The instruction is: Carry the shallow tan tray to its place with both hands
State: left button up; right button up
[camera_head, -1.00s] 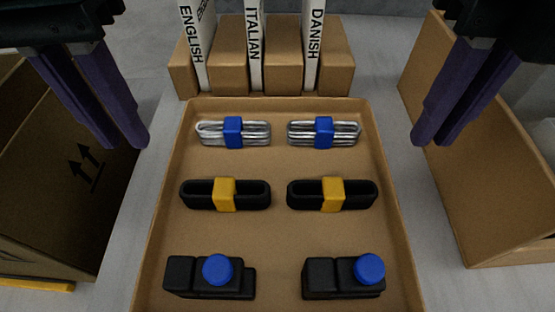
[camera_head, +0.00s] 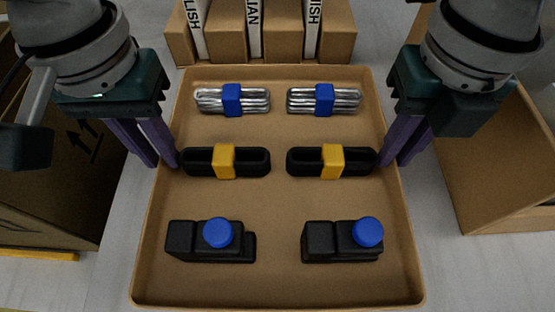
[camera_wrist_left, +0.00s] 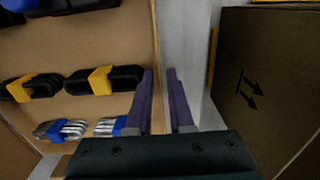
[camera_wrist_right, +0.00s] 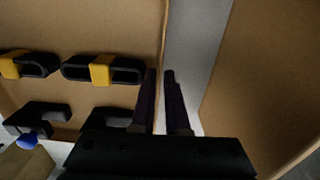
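The shallow tan tray (camera_head: 277,282) lies on the grey surface in the middle of the head view. It holds two silver bundles with blue bands, two black loops with yellow bands and two black blocks with blue knobs. My left gripper (camera_head: 167,164) is at the tray's left wall (camera_wrist_left: 155,50), with its fingers apart on either side of the wall. My right gripper (camera_head: 397,164) is at the right wall (camera_wrist_right: 163,45), also with fingers apart astride it. The fingers show a gap in both wrist views, and I cannot tell whether they touch the wall.
A cardboard rack with upright ENGLISH, ITALIAN and DANISH cards (camera_head: 255,30) stands just behind the tray. A brown carton with arrows (camera_head: 60,200) is at the left, and another open carton (camera_head: 490,190) is at the right. Narrow grey strips are free beside the tray.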

pick_arm(q)
jog(key=shift+f, duration=0.1)
grip_shut()
dwell(1.6)
